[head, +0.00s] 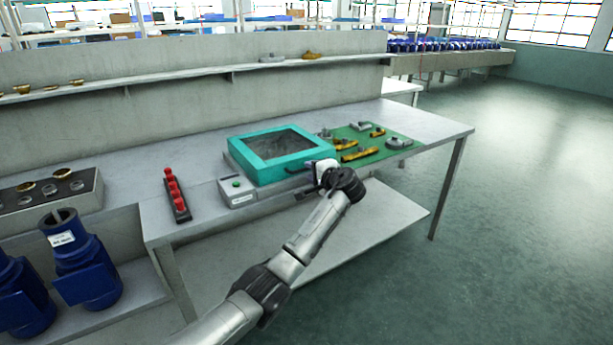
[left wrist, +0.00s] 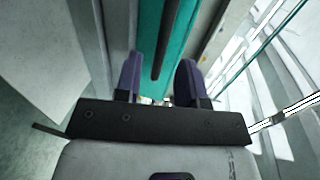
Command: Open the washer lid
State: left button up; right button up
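The washer has a teal lid (head: 262,171) framing a dark window (head: 280,144), and it lies flat and closed on the washer's grey body. My left gripper (head: 306,191) is at the lid's front side, near its right front corner. In the left wrist view the two fingers of my left gripper (left wrist: 159,78) are apart. A dark handle bar (left wrist: 167,38) on the teal lid front (left wrist: 149,25) lines up with the gap between them. I cannot tell whether the fingertips reach around the bar. My right gripper is not in view.
A control box (head: 237,187) with a green button stands left of the washer. A rack of red knobs (head: 174,190) is farther left. A green mat (head: 405,154) with yellow and grey parts lies right. A wall shelf (head: 190,76) runs behind. Blue pumps (head: 84,268) stand lower left.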

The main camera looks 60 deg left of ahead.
aim_at(307, 169)
pick_arm(q)
jog(key=shift+b+x, duration=0.65)
jog(key=shift+x, duration=1.2)
jog(key=shift+c, duration=0.2)
grip_shut()
